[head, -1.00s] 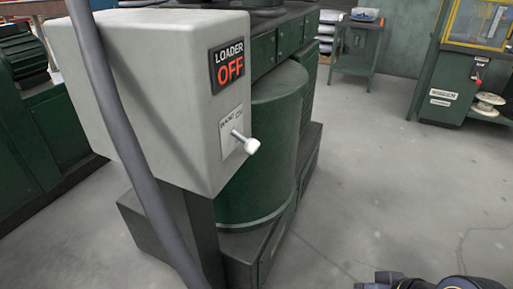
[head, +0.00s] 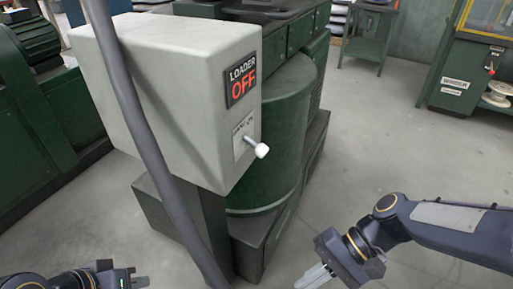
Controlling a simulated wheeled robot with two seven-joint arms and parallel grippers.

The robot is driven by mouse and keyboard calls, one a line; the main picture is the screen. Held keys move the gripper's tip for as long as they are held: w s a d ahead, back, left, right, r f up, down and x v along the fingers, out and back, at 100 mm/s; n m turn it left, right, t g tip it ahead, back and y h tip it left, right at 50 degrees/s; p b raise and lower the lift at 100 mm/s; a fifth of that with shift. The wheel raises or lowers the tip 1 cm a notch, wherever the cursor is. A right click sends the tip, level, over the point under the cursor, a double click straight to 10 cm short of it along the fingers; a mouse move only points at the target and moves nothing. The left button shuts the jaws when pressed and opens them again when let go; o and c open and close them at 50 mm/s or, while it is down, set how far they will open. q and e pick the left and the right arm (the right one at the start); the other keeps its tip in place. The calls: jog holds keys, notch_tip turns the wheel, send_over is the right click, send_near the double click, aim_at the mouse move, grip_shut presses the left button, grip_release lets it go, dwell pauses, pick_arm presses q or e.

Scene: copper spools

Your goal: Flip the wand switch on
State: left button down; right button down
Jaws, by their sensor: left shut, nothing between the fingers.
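The wand switch (head: 260,150) is a short metal lever with a white knob. It sticks out to the right from a small labelled plate (head: 243,135) on the grey control box (head: 190,100). Above it a black sign (head: 242,82) reads "LOADER OFF". My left gripper (head: 138,282) is at the bottom left, below and left of the box, shut and empty. My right gripper (head: 312,276) is at the bottom, below and right of the switch, with its pale fingers pointing down-left; their gap is unclear. Neither gripper touches the switch.
A thick grey cable or pole (head: 135,110) runs down in front of the box. A green drum-shaped machine (head: 275,130) stands behind it. A green winder machine (head: 455,85) and a spool (head: 497,94) are at the right. The floor (head: 385,140) between is clear.

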jog(key=w+a+r+m+g+y+p, duration=0.3)
jog(key=w+a+r+m+y+p, duration=0.2)
jog(key=r+y, duration=0.3)
jog(key=m+t+y+p, duration=0.5)
jog(key=m+t+y, duration=0.3)
jog(key=m+t, duration=0.75)
send_near(254, 145)
notch_tip(254, 145, down, 4)
jog(key=shift+s+d+f+n, duration=0.15)
jog(key=shift+s+d+n, duration=0.1)
jog(key=shift+n, duration=0.1)
jog(key=shift+a, duration=0.1)
jog(key=x, duration=1)
